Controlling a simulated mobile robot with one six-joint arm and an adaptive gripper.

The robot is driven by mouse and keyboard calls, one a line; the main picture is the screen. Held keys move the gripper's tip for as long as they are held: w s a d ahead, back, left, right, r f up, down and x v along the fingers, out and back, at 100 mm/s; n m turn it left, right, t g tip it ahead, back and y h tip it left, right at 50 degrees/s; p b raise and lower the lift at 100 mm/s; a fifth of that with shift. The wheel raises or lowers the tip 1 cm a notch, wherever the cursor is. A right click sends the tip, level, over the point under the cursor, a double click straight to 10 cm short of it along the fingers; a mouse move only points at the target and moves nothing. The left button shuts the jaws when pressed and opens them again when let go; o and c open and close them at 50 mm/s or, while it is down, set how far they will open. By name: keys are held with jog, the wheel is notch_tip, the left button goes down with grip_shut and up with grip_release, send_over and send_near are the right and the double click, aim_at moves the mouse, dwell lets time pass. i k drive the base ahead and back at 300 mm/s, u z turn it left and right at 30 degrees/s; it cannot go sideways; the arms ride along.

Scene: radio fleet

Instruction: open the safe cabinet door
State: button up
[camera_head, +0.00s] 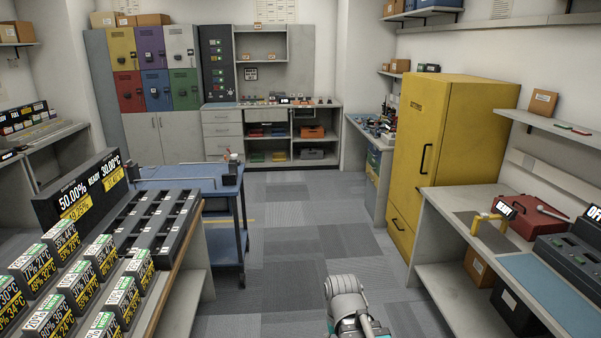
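The safe cabinet appears to be the tall yellow cabinet (460,110) on the right. Its door (418,130) faces the aisle and looks shut, with a dark vertical handle (424,158) near its right edge. Below the door is a lower yellow front (400,228) with a smaller dark handle, also shut. Part of my grey arm shows at the bottom centre, well short of the cabinet. My gripper's fingers do not show.
Grey tiled floor (290,215) is clear in the middle. A blue cart (185,178) and a counter with battery packs stand left. A right bench (450,205) holds a red case (528,215) and a charger, close by the cabinet. Coloured lockers (155,90) stand at the back.

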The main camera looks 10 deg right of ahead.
aim_at(424, 100)
jog(key=z, duration=0.05)
jog(key=i, duration=3.8)
jog(key=z, duration=1.2)
